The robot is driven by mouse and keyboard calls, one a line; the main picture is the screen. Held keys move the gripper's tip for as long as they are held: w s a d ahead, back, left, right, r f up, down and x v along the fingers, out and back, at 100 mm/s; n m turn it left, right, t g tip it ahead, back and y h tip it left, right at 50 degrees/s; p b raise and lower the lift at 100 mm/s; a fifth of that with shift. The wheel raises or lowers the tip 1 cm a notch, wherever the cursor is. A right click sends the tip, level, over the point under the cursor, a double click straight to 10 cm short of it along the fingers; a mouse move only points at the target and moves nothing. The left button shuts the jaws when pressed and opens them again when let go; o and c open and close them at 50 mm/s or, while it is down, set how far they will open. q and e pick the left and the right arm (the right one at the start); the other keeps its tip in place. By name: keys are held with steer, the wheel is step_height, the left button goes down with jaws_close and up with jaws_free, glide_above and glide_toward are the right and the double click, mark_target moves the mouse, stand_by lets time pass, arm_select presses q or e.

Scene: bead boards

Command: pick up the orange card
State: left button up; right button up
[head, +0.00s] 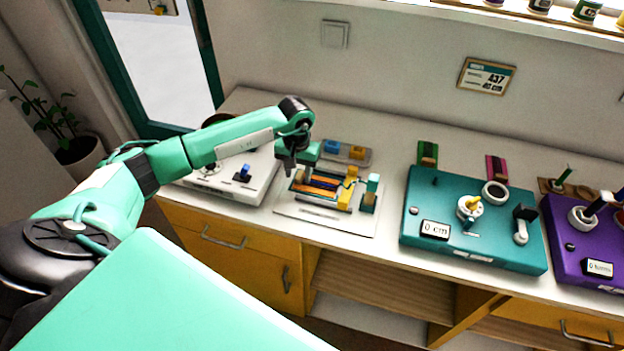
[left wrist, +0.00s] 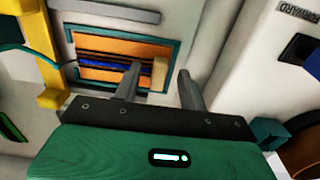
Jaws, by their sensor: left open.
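The orange card (head: 322,183) lies on a white board (head: 350,228) on the counter, below my left gripper. In the left wrist view the orange card (left wrist: 95,47) is flat, with teal edging around it and a dark blue strip across its middle. A tan block (left wrist: 160,72) shows at its right end, between my fingers in the picture. My left gripper (head: 297,174) points down over the board. Its two fingers also show apart in the left wrist view (left wrist: 160,76), with nothing seen gripped. One finger overlaps the card's edge in the picture; I cannot tell the height gap.
Yellow blocks (head: 347,190) and a teal-topped block (head: 371,190) stand at the board's right. A white device (head: 240,190) is left of it. A teal box (head: 475,235) and a purple box (head: 585,240) stand to the right. Bare counter lies between board and teal box.

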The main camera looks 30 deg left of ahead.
arm_select(q)
steer(key=shift+f, duration=0.35)
jaws_close()
steer(key=shift+r, duration=0.1)
